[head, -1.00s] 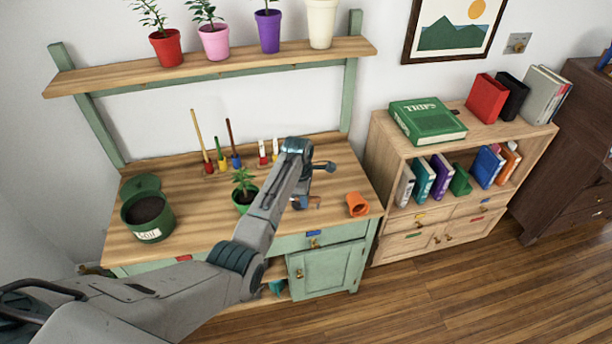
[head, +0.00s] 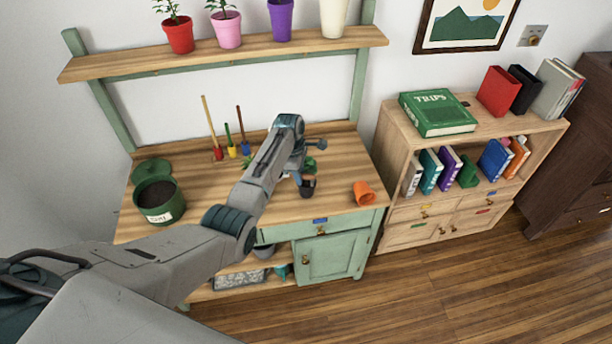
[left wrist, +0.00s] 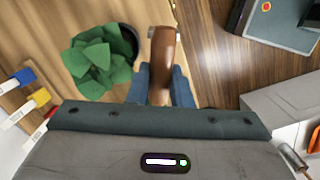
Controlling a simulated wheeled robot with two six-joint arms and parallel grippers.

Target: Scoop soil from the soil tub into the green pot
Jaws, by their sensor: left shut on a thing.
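The dark green soil tub (head: 160,214) stands at the left of the workbench with dark soil inside. My left gripper (head: 299,177) is over the middle of the bench. In the left wrist view it (left wrist: 160,88) is shut on a brown wooden handle (left wrist: 163,60). The far end of what it holds is hidden. A dark cup-like thing (head: 307,188) shows just below the fingers in the head view; I cannot tell whether it belongs to the tool. A leafy plant (left wrist: 100,62) in a dark-rimmed pot is beside the handle. The green pot is not clearly visible. My right gripper is not in view.
A green lid (head: 151,171) lies behind the tub. Thin tools (head: 218,153) stand at the back. An orange pot (head: 364,193) lies tipped near the bench's right front. A shelf (head: 225,58) with potted plants hangs above. Bare wood lies right of the tub.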

